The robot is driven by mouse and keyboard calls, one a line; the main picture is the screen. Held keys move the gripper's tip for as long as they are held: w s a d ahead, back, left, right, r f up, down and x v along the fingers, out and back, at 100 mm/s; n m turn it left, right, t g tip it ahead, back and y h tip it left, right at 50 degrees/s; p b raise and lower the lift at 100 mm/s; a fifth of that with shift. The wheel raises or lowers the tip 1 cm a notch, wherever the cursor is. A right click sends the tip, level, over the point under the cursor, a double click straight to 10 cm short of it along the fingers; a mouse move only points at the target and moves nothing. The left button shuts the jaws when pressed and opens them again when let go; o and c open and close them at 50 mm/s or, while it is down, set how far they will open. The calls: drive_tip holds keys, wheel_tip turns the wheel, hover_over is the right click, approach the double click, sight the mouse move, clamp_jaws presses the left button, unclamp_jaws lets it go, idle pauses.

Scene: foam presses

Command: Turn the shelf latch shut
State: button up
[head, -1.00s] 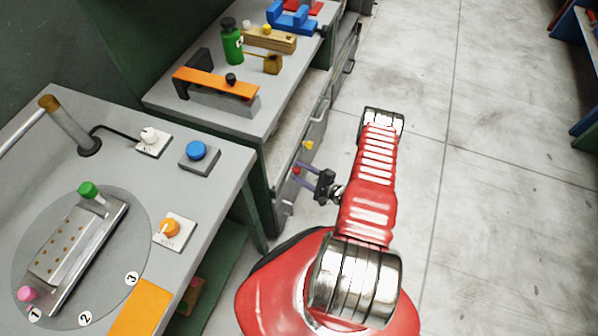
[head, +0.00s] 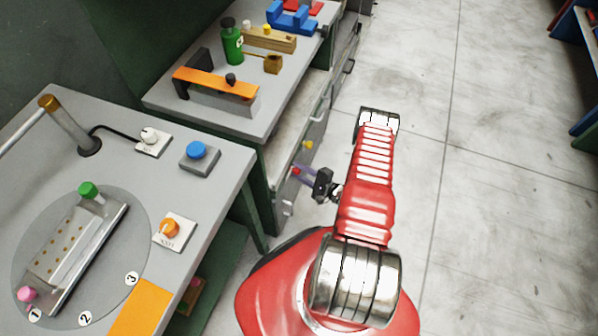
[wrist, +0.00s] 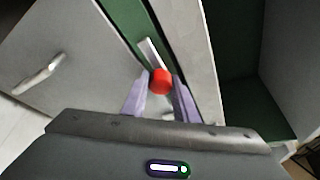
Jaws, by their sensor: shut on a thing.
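The latch shows in the wrist view as a pale lever (wrist: 150,52) with a red knob (wrist: 160,82) at its near end, beside a green strip of the cabinet front. My gripper (wrist: 161,86) has its two purple fingers on either side of the red knob and is shut on it. In the head view, the red knob (head: 296,170) is a small spot at the cabinet front, and my gripper (head: 301,173) reaches it from the right. The lever is too small to make out in the head view.
A grey door or drawer front with a metal handle (wrist: 40,74) lies left in the wrist view, and an open dark green compartment (wrist: 236,65) lies right. A yellow knob (head: 308,145) sits farther along the cabinet front.

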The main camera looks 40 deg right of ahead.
drive_tip(key=shift+f, duration=0.1)
drive_tip(key=shift+c, duration=0.3)
drive_tip(key=m+g+y, duration=0.1)
drive_tip(key=m, duration=0.2)
drive_tip(key=shift+m+g, duration=0.3)
drive_tip(key=shift+g, duration=0.1)
drive_tip(key=m+g+y, duration=0.1)
drive_tip(key=m, duration=0.2)
drive_tip(key=shift+s+g+y, duration=0.1)
drive_tip(key=shift+g+y, duration=0.2)
drive_tip(key=m+g+y, duration=0.1)
drive_tip(key=m+y, duration=0.1)
drive_tip(key=m, duration=0.1)
drive_tip(key=shift+f, duration=0.1)
drive_tip(key=shift+m+g+y, duration=0.5)
drive_tip(key=shift+m+y, duration=0.4)
drive_tip(key=shift+m, duration=0.5)
drive_tip(key=o, duration=1.1)
drive_tip(key=shift+c, duration=0.2)
drive_tip(key=shift+d, duration=0.1)
